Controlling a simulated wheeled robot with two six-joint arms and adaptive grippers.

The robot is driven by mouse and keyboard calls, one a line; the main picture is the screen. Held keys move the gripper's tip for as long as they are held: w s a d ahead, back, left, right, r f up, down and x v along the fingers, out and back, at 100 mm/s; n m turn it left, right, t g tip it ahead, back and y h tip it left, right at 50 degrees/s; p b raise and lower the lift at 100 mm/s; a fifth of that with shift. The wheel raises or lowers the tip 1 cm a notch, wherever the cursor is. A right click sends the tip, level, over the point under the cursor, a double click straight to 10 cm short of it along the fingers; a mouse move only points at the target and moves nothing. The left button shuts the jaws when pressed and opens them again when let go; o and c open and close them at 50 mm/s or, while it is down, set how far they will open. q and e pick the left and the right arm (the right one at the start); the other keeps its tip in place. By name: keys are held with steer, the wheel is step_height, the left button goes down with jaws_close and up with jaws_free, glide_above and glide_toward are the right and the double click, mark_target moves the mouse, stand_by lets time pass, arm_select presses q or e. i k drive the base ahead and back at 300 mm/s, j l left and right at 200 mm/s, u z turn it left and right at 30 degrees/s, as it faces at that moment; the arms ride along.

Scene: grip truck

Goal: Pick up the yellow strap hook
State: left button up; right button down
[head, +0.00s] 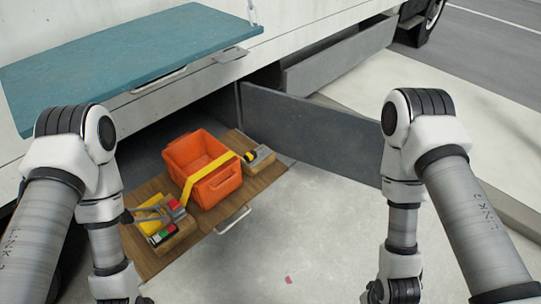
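A yellow strap (208,174) runs diagonally across the orange bin (187,155), which stands on a wooden drawer board (146,262). The strap's lower left end comes down by a group of tools and small coloured items. Its upper right end reaches toward a block with a small yellow and black piece (250,156). The hook itself is too small to make out. My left gripper (130,299) is at the bottom edge, below the board and apart from the strap. My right gripper (388,294) is at the bottom right, far from it. Both are partly cut off, their fingers unclear.
A teal flap (125,62) juts out above the drawer on the left. A grey panel (312,135) stands right of the bin. A metal handle (232,220) is on the drawer's front. The pale floor (300,235) between my arms is mostly clear.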

mark_target(249, 157)
steer(key=i+l+z, duration=0.15)
steer(key=i+l, duration=0.3)
steer(key=l, duration=0.2)
steer(key=i+l+z, duration=0.15)
steer(key=i+l, duration=0.3)
steer(key=l, duration=0.15)
